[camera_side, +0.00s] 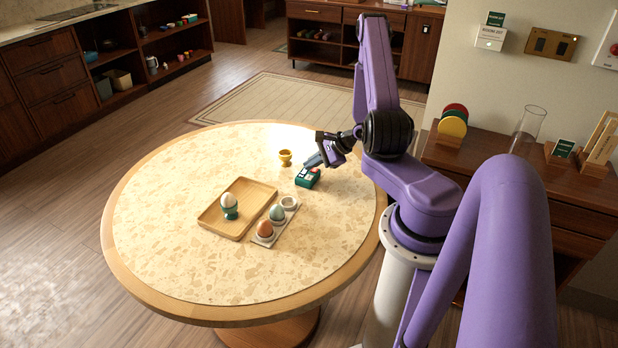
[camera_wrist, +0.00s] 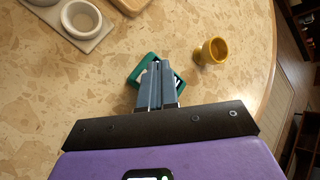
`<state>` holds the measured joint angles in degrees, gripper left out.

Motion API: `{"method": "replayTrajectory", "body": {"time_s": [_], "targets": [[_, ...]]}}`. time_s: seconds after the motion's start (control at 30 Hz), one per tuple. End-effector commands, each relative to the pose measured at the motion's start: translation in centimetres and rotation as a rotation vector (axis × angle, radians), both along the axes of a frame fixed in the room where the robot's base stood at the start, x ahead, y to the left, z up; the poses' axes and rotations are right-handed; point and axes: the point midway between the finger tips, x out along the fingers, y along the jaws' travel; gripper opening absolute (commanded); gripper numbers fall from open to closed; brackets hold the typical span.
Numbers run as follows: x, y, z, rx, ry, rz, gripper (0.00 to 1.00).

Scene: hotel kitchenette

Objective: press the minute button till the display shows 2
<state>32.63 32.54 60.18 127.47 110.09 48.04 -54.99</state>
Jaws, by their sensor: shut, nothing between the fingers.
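A small green timer (camera_side: 308,178) lies on the round table, with a pale and a reddish patch on its top in the side view. In the wrist view the timer (camera_wrist: 136,76) is partly covered by my fingers. My gripper (camera_side: 314,161) is shut and empty, its blue-grey fingers at the timer. In the wrist view my gripper's fingertips (camera_wrist: 155,66) lie together over the timer's middle. I cannot tell whether they touch it. The display's reading is hidden or too small to read.
A yellow egg cup (camera_side: 285,157) stands close beside the timer. A wooden tray (camera_side: 262,191) holds an egg in a teal cup (camera_side: 230,212). A pale egg holder (camera_side: 262,243) with two eggs and an empty well (camera_side: 290,203) sits by the tray. The table's front is clear.

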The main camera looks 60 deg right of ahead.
Motion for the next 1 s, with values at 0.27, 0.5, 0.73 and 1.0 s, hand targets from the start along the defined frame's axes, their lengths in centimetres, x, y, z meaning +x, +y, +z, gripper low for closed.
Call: {"method": "replayTrajectory", "body": {"time_s": [0.27, 0.5, 0.73, 1.0], "targets": [[0.0, 0.0, 2.5, -0.002, -0.001, 0.002, 0.00], [0.0, 0.0, 3.6, 0.000, 0.001, 0.001, 0.00], [0.0, 0.0, 3.6, 0.000, 0.001, 0.001, 0.00], [0.0, 0.0, 3.6, -0.001, 0.000, 0.001, 0.00]]}}
